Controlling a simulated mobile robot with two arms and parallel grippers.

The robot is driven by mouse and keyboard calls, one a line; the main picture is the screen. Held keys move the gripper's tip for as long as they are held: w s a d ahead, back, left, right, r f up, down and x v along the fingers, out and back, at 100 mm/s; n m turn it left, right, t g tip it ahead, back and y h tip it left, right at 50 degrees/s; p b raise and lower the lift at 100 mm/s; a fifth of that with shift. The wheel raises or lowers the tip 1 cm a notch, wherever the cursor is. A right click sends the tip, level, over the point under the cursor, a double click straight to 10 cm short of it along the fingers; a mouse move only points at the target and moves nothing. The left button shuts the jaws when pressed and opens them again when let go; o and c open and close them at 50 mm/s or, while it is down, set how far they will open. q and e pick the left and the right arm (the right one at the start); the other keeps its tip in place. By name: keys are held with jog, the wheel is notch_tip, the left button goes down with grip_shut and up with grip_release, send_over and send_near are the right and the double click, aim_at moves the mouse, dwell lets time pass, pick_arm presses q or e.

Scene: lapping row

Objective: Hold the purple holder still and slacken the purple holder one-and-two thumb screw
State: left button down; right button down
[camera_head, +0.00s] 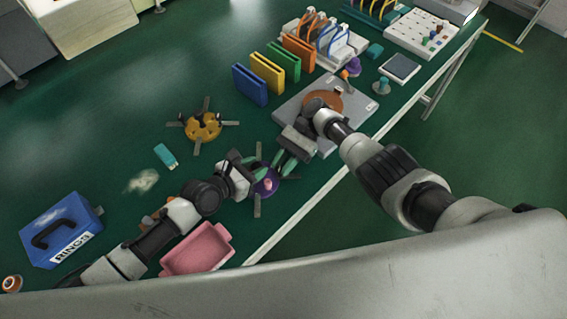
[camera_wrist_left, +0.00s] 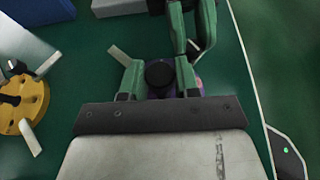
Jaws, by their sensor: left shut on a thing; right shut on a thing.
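The purple holder (camera_head: 266,186) sits on the green bench near its front edge, with grey metal arms sticking out. My left gripper (camera_head: 254,172) comes in over it from the left. In the left wrist view the green fingers of my left gripper (camera_wrist_left: 159,78) are closed around a round black knob (camera_wrist_left: 159,73) above the holder, whose purple edge (camera_wrist_left: 199,88) partly shows. My right gripper (camera_head: 284,162) reaches down at the holder's far right side, its fingers closed together. Its green fingers also show in the left wrist view. The thumb screw at its tips is hidden.
A yellow holder (camera_head: 203,127) lies behind, left. A grey plate with a copper disc (camera_head: 326,103) is under my right arm. A pink tray (camera_head: 199,249), a blue RINGS box (camera_head: 63,231) and a teal block (camera_head: 165,156) lie left. Coloured upright slabs (camera_head: 266,71) stand behind.

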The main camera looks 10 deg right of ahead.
jog(key=shift+f+n+g+h, duration=0.15)
jog(key=shift+n+g+h, duration=0.15)
dwell(0.4)
jog(key=c, duration=1)
grip_release()
jog(key=shift+d, duration=0.1)
jog(key=shift+r, duration=5.05)
